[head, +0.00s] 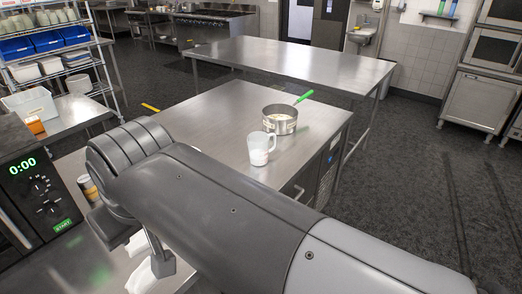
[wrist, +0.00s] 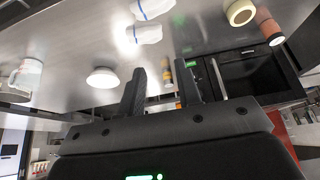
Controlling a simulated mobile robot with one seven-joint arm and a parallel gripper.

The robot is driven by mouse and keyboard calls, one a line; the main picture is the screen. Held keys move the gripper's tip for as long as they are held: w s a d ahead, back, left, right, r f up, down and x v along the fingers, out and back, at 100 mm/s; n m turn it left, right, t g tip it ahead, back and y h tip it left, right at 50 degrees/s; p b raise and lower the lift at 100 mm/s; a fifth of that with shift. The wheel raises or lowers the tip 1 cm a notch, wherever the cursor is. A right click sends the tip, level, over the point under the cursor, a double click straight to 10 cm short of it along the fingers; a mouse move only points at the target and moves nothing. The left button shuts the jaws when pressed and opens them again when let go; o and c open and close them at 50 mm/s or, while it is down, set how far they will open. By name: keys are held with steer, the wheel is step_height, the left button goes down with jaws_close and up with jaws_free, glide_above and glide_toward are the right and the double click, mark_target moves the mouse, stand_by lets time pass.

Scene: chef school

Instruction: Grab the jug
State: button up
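In the wrist view, a jug (wrist: 26,75) shows at the left edge, well to the left of my fingers. My gripper (wrist: 171,82) is open in the wrist view, its two dark fingers apart with nothing held. It is not touching the jug.
A steel pan (head: 280,120) with a green-handled utensil stands just behind the jug. A microwave (head: 40,190) is at the left. The far table (head: 290,62) is bare.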

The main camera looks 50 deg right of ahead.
step_height(320, 180, up, 20)
steer(key=w+d+m+t+y, duration=0.1)
steer(key=w+d+m+y, duration=0.25)
steer(key=w+m, duration=0.6)
steer(key=w+d+m+t, duration=0.5)
steer(key=w+d+m, duration=0.4)
steer(key=d, duration=0.5)
steer(key=d+r+m+t+h, duration=0.1)
steer(key=d+m+t+h, duration=0.35)
steer(key=d+m, duration=1.15)
steer(key=s+d+f+m+h, duration=0.1)
steer(key=s+d+m+h, duration=0.4)
steer(key=d, duration=0.7)
steer(key=s+d+f+m+h, duration=0.15)
steer(key=s+d, duration=0.45)
steer(key=d, duration=0.7)
steer(key=s+f+m+h, duration=0.1)
glide_toward(275, 146)
steer(key=shift+a+r, duration=0.15)
steer(key=shift+r, duration=0.3)
steer(key=shift+w+f, duration=0.1)
steer(key=shift+f, duration=0.1)
steer(key=x, duration=1)
steer(key=shift+w+d+f, duration=0.15)
steer(key=shift+d, duration=0.2)
